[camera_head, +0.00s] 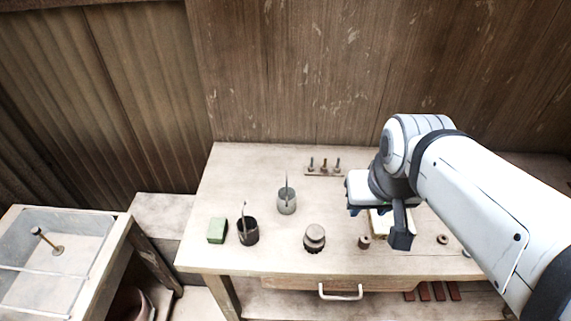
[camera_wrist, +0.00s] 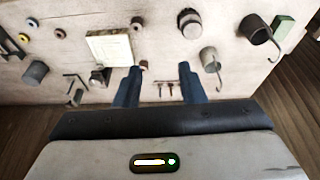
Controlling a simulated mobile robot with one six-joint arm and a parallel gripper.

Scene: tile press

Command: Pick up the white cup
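My arm hides part of the table's right side there.
A dark cup (camera_head: 248,231) with a stick and a green block (camera_head: 217,230) stand left of the pale cup. A round lidded jar (camera_head: 314,238) is in front right. A small peg rack (camera_head: 324,169) is at the back. Another grey cup (camera_wrist: 36,71) shows in the wrist view.

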